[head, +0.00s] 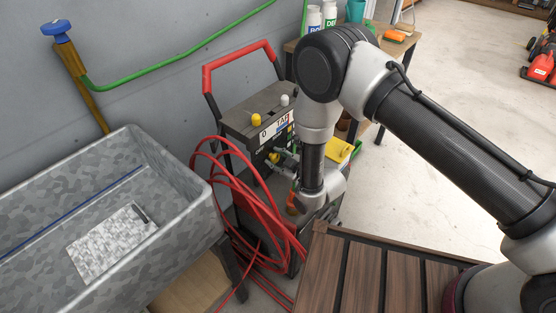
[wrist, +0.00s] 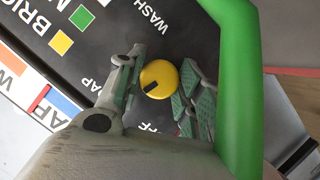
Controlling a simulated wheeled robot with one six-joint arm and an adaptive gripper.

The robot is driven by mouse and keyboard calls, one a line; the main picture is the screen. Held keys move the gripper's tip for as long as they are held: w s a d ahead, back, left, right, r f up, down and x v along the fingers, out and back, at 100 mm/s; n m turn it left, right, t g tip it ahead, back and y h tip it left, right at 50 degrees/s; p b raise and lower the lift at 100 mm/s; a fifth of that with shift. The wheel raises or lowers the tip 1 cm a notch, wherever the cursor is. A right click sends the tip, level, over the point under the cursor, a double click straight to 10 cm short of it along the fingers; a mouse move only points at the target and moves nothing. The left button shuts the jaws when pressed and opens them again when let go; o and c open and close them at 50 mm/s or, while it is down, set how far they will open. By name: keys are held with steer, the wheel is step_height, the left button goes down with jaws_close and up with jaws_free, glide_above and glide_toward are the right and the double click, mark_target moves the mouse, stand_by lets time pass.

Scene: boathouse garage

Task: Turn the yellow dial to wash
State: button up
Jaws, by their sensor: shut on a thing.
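The yellow dial (wrist: 158,80) is on the dark front panel (wrist: 185,40) of the washer cart. In the wrist view its black mark points to the lower left, between a label ending in "AP" and a partly hidden one ending in "FF". The "WASH" label is at the top, away from the mark. My gripper (wrist: 160,86) is shut on the dial, one finger on each side. In the head view my gripper (head: 284,157) is at the cart's front and the dial (head: 274,158) shows only partly.
A thick green bar (wrist: 238,90) stands close to the right finger. Another yellow knob (head: 256,120) and a white knob (head: 284,100) are on the cart's top. Red hose (head: 225,190) loops beside the cart. A grey sink (head: 190,215) is left; a slatted wooden table (head: 345,270) is in front.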

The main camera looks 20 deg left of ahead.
steer(key=m+g, duration=0.1)
steer(key=m, duration=0.1)
steer(key=m+g, duration=0.1)
steer(key=m, duration=0.1)
steer(key=shift+w+d+g+y, duration=0.1)
steer(key=shift+w+g+y, duration=0.05)
steer(key=shift+g+y, duration=0.2)
steer(key=m+g+y, duration=0.1)
steer(key=m+g, duration=0.1)
steer(key=m, duration=0.1)
steer(key=shift+m+g+y, duration=0.25)
steer(key=shift+m, duration=0.15)
stand_by(0.6)
steer(key=o, duration=1)
steer(key=v, duration=1.2)
steer(key=shift+f, duration=0.1)
